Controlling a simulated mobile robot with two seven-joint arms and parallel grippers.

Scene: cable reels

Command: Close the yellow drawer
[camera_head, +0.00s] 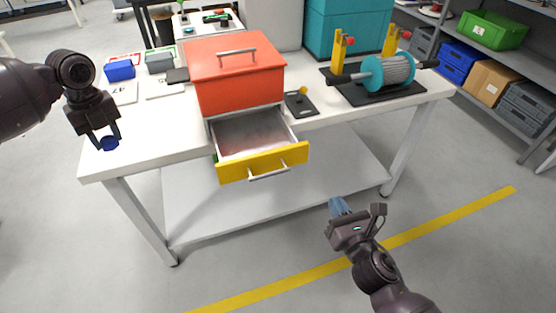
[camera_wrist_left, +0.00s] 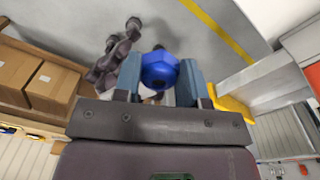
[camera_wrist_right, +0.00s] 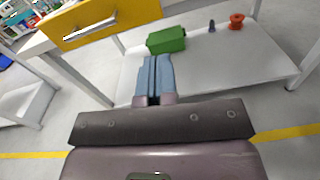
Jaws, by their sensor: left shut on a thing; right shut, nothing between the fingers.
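The yellow drawer (camera_head: 262,162) stands pulled out below the orange-red cabinet (camera_head: 238,72), with a silver handle on its front and an empty-looking inside. Its front also shows at the top left of the right wrist view (camera_wrist_right: 105,22). My left gripper (camera_head: 108,141) is shut on a blue piece (camera_wrist_left: 158,70), held near the table's left front corner, well left of the drawer. My right gripper (camera_head: 338,205) is shut and empty, in front of the table, below and right of the drawer handle and apart from it.
The white table (camera_head: 150,139) has a lower shelf (camera_wrist_right: 215,65) holding a green box (camera_wrist_right: 166,40) and an orange spool (camera_wrist_right: 236,21). A teal reel (camera_head: 388,73) on a black stand sits at the right. The floor before the table is clear.

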